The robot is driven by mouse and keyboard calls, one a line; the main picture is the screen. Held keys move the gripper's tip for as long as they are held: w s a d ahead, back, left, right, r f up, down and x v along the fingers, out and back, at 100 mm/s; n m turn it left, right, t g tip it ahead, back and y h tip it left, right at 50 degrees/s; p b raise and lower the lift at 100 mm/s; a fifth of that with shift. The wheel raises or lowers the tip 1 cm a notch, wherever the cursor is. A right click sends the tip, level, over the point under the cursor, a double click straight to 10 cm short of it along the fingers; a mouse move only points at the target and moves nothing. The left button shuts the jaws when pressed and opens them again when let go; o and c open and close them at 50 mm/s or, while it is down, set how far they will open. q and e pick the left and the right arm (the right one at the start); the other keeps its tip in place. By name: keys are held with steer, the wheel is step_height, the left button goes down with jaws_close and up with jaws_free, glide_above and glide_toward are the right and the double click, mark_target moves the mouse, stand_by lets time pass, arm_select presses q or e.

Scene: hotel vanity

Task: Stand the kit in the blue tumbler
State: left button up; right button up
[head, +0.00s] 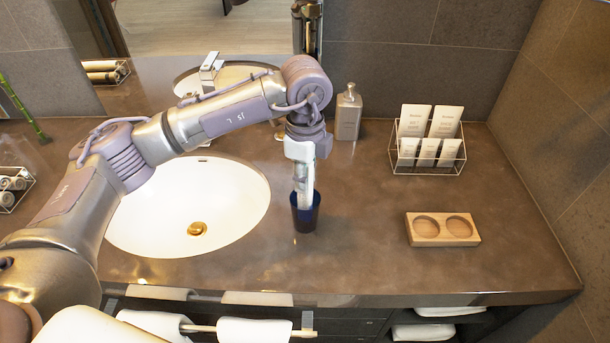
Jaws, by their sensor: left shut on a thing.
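The blue tumbler (306,220) stands upright on the counter, just right of the sink. My left gripper (303,181) points straight down over the tumbler's mouth. It is shut on the kit (304,200), a narrow pale piece whose lower end is inside the tumbler's rim. The gripper hides most of the kit, and the tumbler wall hides its bottom, so I cannot tell whether it touches the tumbler's floor. My right gripper is not in view.
The sink (150,225) lies left of the tumbler. A soap dispenser (348,112) and a wire rack (455,158) with several white packets stand behind to the right. A wooden two-hole holder (412,229) sits at the right. The counter between tumbler and holder is clear.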

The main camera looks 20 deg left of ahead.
arm_select(q)
steer(key=o, duration=0.9)
steer(key=shift+c, duration=0.2)
steer(key=shift+o, duration=0.3)
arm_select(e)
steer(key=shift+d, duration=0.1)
arm_select(q)
step_height(320, 180, up, 12)
steer(key=shift+r, duration=0.1)
